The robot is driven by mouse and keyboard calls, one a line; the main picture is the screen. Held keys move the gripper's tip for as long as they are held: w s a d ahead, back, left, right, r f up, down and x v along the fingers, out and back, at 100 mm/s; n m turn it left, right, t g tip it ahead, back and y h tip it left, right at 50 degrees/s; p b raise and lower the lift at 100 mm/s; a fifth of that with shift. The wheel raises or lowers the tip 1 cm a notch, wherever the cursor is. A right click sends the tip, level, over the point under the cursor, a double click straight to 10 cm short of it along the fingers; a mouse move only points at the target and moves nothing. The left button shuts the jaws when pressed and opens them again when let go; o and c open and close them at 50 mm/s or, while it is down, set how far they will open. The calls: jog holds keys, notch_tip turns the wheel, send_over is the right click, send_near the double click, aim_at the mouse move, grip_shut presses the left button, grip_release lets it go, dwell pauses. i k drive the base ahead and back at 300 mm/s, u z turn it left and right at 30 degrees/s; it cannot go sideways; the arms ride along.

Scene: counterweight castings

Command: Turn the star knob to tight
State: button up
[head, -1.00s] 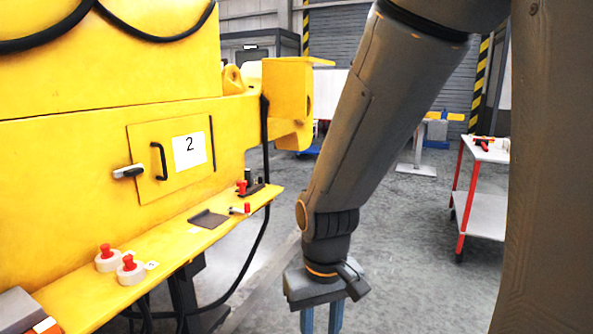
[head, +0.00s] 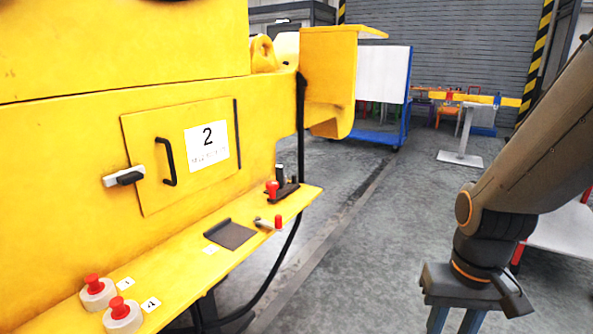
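I cannot make out a clear star-shaped knob. Two red knobs on round pale bases stand on the yellow shelf (head: 190,262) at lower left, the rear knob (head: 92,284) and the front knob (head: 120,308). Farther along are a red-topped lever (head: 272,190) and a small crank with a red grip (head: 278,222). My gripper (head: 455,322) hangs at lower right, pointing down, well apart from the shelf. Its two blue fingers are spaced apart with nothing seen between them; their tips are cut off.
The yellow machine has a panel marked 2 (head: 208,140) with a black handle (head: 166,162) and a latch (head: 124,176). A dark plate (head: 230,234) lies on the shelf. A black cable (head: 298,150) hangs at its end. Grey floor (head: 370,240) is clear between shelf and gripper.

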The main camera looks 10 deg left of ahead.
aim_at(272, 185)
jog(key=u, duration=0.15)
jog(key=i, duration=0.55)
jog(key=u, duration=0.85)
jog(key=i, duration=0.5)
jog(key=u, duration=0.6)
